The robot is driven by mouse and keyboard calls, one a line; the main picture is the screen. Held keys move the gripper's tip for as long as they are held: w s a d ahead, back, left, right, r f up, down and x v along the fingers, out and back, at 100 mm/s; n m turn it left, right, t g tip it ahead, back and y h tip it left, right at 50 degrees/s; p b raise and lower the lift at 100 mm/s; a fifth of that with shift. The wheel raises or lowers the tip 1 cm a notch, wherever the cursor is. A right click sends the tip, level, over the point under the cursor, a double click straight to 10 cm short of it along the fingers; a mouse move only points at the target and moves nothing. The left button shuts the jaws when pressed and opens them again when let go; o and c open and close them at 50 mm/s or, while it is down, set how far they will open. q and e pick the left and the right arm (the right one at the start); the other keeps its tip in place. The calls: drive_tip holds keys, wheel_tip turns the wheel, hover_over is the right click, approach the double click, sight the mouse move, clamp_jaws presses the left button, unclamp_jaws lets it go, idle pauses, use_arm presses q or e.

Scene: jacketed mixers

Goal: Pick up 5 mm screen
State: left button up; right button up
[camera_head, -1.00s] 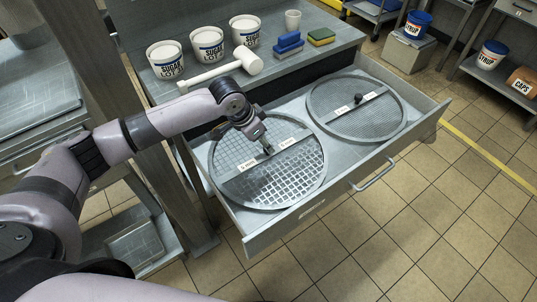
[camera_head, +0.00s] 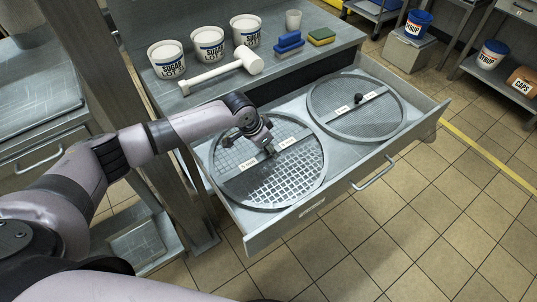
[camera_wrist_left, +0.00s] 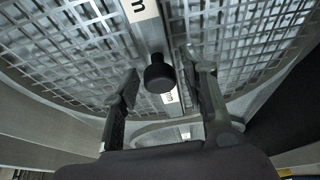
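The 5 mm screen (camera_head: 303,181) is a round grey mesh disc with a crossbar and white labels, lying flat in the left part of the open drawer. My left gripper (camera_head: 268,151) is low over the middle of its crossbar. In the left wrist view, the black knob (camera_wrist_left: 159,74) of the screen stands between the two fingers of my left gripper (camera_wrist_left: 167,76). The fingers are apart, with gaps to the knob on both sides. In the head view, my gripper hides the knob. My right gripper is not in view.
The drawer (camera_head: 285,231) also holds a second, finer round screen (camera_head: 372,118) with a black knob, on the right. Tiled floor in front is clear.

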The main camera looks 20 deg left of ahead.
use_arm(q)
clamp_jaws()
drive_tip(key=shift+r, duration=0.1)
idle(0.5)
